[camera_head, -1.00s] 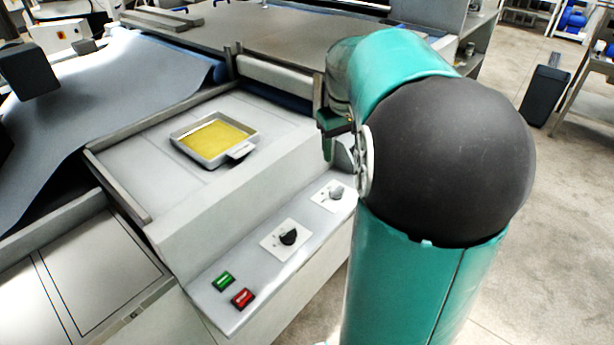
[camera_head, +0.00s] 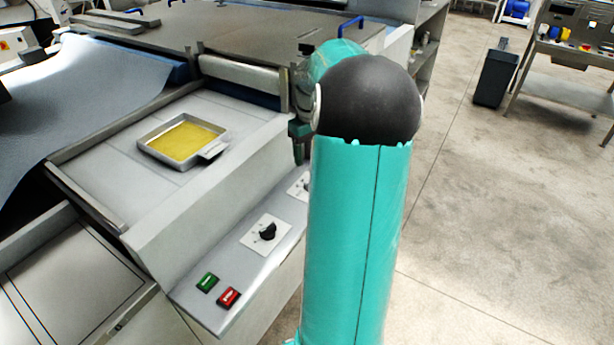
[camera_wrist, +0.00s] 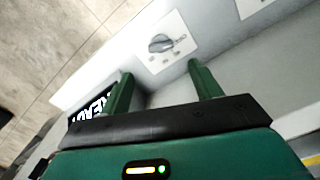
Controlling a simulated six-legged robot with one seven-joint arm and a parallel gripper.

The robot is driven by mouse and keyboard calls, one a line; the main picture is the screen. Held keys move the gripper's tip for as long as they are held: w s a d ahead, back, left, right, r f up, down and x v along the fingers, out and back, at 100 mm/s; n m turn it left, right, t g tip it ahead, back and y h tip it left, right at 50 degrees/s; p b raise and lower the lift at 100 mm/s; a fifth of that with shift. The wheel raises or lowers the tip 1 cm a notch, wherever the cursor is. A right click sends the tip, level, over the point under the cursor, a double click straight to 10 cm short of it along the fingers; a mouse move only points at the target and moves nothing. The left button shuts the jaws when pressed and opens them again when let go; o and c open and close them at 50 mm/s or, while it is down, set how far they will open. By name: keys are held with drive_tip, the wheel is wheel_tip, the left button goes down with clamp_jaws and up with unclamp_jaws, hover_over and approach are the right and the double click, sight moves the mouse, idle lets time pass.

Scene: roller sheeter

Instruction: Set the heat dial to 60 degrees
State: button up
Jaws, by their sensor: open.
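Two dials sit on white plates on the machine's sloped front panel. The black dial (camera_head: 267,232) is in plain view in the head view. The grey dial (camera_head: 305,185) is partly hidden behind my arm. I cannot read which one is the heat dial. In the wrist view a grey dial (camera_wrist: 161,43) on a white plate with small dark marks lies just beyond my fingertips, between their lines. My gripper (camera_wrist: 163,80) has its two green fingers apart, with nothing between them and no visible contact with the dial. The dial's setting is too small to read.
A green button (camera_head: 208,282) and a red button (camera_head: 229,297) are on the same panel. A metal tray (camera_head: 147,150) with yellow contents sits on the machine above it. Part of another white plate (camera_wrist: 252,5) shows in the wrist view.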

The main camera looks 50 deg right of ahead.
wheel_tip(320, 180, down, 9)
drive_tip(key=shift+w, duration=0.1)
drive_tip(key=shift+a, duration=0.1)
drive_tip(key=c, duration=1)
